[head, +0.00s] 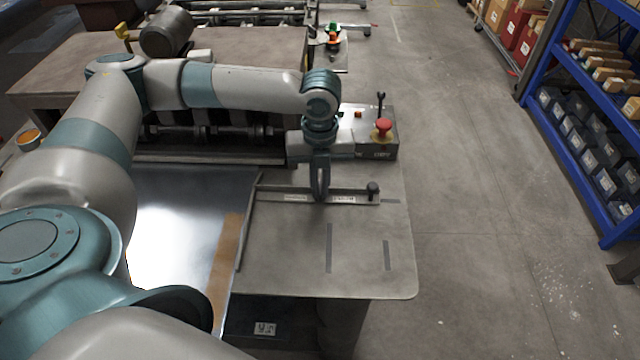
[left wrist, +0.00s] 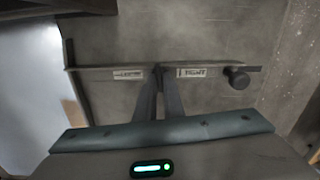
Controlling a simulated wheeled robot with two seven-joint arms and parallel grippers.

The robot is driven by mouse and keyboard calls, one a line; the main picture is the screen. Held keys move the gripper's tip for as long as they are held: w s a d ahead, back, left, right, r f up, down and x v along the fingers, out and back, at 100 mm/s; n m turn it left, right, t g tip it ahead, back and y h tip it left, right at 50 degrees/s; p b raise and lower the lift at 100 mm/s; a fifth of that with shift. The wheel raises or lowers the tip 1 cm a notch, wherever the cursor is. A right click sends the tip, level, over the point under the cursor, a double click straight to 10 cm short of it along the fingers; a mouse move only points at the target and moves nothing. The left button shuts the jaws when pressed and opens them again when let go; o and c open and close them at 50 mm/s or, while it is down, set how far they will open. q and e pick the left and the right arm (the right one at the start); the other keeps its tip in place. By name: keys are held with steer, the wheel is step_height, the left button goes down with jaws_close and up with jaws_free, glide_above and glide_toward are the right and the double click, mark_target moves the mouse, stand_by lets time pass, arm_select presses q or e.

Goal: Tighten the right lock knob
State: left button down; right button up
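The right lock knob (head: 372,188) is a small dark round knob at the right end of a thin grey bar (head: 268,190) on the machine's table. In the left wrist view the knob (left wrist: 238,78) stands right of the fingers, apart from them. My left gripper (head: 320,197) points down at the bar's middle, left of the knob. In the left wrist view its fingertips (left wrist: 159,70) come together between two small white labels. They look shut, with nothing visible between them. Contact with the bar is unclear. My right gripper is not in view.
A shiny metal sheet (head: 180,225) lies left of the bar. A control box (head: 377,150) with a red button (head: 382,127) stands behind the knob. The grey table (head: 355,265) is clear in front of the bar. A blue shelf (head: 565,95) stands far right.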

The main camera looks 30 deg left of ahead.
mark_target(320, 189)
arm_select(q)
steer(key=shift+r+m+p, duration=0.15)
steer(key=shift+m+p, duration=0.25)
steer(key=shift+p, duration=0.4)
steer(key=shift+m+p, duration=0.3)
steer(key=c, duration=1.9)
jaws_free()
steer(key=shift+o, duration=0.2)
step_height(320, 189, up, 17)
steer(key=b, duration=0.3)
